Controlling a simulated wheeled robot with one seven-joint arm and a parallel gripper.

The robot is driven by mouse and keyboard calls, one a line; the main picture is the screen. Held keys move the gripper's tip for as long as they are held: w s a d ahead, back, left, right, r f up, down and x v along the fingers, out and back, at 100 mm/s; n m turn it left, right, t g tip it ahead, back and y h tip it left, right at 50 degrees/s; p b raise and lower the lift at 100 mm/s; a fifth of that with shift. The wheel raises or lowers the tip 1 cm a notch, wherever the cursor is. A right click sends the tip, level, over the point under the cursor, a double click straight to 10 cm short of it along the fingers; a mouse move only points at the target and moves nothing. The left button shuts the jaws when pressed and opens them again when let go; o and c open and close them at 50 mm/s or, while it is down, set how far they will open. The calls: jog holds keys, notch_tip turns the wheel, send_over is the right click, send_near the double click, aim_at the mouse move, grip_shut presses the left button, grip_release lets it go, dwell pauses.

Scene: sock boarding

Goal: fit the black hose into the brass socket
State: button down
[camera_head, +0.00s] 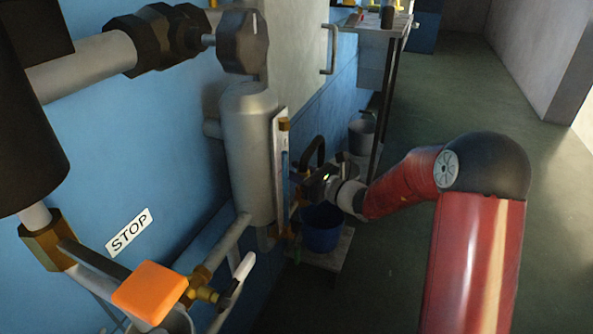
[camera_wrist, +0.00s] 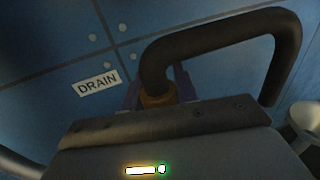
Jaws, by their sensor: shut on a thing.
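The black hose (camera_wrist: 215,35) arches across the wrist view, one end coming down to a brass-coloured piece (camera_wrist: 157,98) between my gripper's fingers (camera_wrist: 158,90). My gripper is shut on the hose at this end. I cannot tell whether the brass piece is a collar on the hose or the brass socket. The hose's other end drops behind my gripper body at right. In the head view, my gripper (camera_head: 318,187) is beside the grey cylinder's lower right, with the hose (camera_head: 315,150) looping above it. Brass fittings (camera_head: 284,232) show nearby; the hose tip is hidden.
A sight tube (camera_head: 281,165) stands along the grey cylinder (camera_head: 248,145). A blue bucket (camera_head: 321,236) is below my gripper on a low stand (camera_head: 335,258). A DRAIN label (camera_wrist: 97,84) is on the blue panel. Open floor (camera_head: 440,100) lies to the right.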

jog(key=shift+f+b, duration=0.9)
jog(key=shift+f, duration=0.25)
jog(key=c, duration=1)
grip_release()
jog(key=v, duration=0.7)
jog(key=shift+s+d, duration=0.25)
